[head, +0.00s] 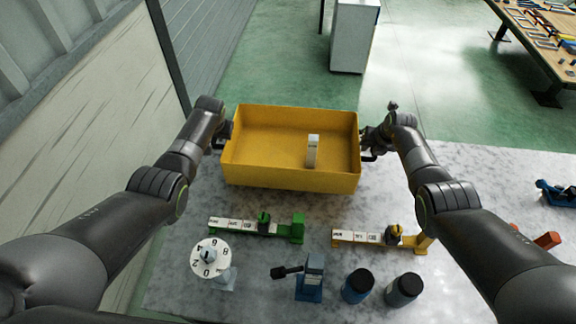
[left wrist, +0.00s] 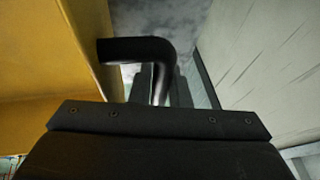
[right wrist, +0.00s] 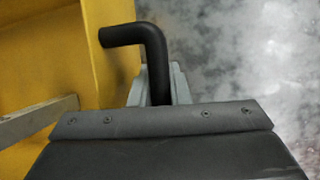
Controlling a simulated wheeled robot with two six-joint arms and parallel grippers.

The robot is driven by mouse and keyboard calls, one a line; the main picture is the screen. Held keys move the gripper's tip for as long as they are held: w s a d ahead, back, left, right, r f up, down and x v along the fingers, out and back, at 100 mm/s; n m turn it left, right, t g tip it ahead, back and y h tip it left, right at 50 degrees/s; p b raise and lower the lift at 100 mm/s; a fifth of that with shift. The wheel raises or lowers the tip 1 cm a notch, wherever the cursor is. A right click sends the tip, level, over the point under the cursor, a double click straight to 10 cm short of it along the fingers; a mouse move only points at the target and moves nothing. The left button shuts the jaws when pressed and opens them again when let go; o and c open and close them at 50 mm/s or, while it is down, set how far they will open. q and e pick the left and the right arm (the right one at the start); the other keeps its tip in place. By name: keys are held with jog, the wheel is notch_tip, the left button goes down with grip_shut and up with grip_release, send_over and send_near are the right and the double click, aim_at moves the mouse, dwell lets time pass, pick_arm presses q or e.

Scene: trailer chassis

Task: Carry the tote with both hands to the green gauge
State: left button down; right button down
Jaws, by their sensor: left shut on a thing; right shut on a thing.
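The yellow tote (head: 290,180) is in the middle of the head view, between my two arms, with a small white upright piece (head: 312,150) inside it. My left gripper (head: 222,140) is shut on the tote's left black handle, which also shows in the left wrist view (left wrist: 140,50). My right gripper (head: 369,146) is shut on the right black handle, which shows in the right wrist view (right wrist: 135,35). The green gauge (head: 262,226) lies on the grey table in front of the tote, left of the yellow gauge (head: 385,237). Whether the tote touches the table is hard to tell.
On the near part of the marbled table (head: 180,290) stand a white numbered dial (head: 209,258), a blue device with a black lever (head: 312,277) and two dark blue jars (head: 357,286). A blue clamp-like item (head: 556,193) lies far right. A wall closes in the left side.

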pick_arm(q)
jog(key=shift+a+r, duration=0.15)
pick_arm(e)
jog(key=shift+a, duration=0.2)
jog(key=shift+d, duration=0.15)
pick_arm(q)
jog(key=shift+f, duration=0.2)
pick_arm(e)
jog(key=shift+f, duration=0.15)
